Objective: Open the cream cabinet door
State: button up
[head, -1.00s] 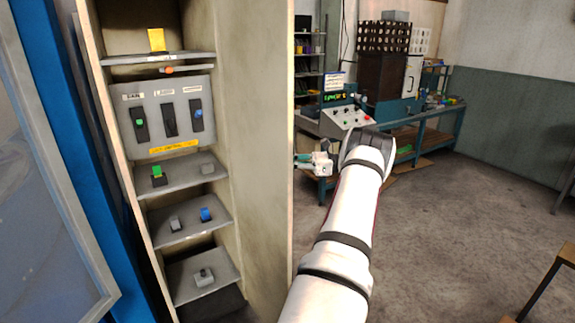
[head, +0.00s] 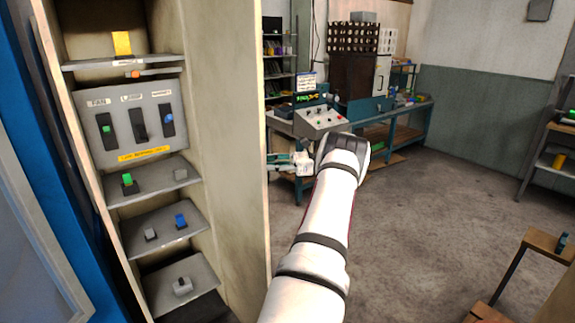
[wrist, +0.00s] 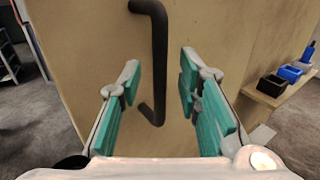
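The cream cabinet (head: 50,50) stands open at the left of the head view, showing its shelves. A tall cream panel, seemingly the door (head: 230,150), stands to the right of the shelves. In the wrist view the cream door face (wrist: 90,60) fills the middle, with a black bar handle (wrist: 152,60) upright on it. My gripper (head: 276,162) is at the panel's right edge, its fingertips partly hidden behind it. In the wrist view my gripper (wrist: 160,85) is open, teal pads on either side of the handle, with gaps showing.
The shelves hold a grey switch panel (head: 130,90) and small green, blue and grey pieces. A blue framed pane (head: 30,230) is at the far left. A workbench (head: 400,112) with a control box (head: 320,120) stands behind. Open floor (head: 430,220) lies to the right.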

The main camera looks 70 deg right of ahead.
jog(key=v, duration=0.9)
jog(key=shift+s, duration=0.3)
jog(key=shift+d, duration=0.1)
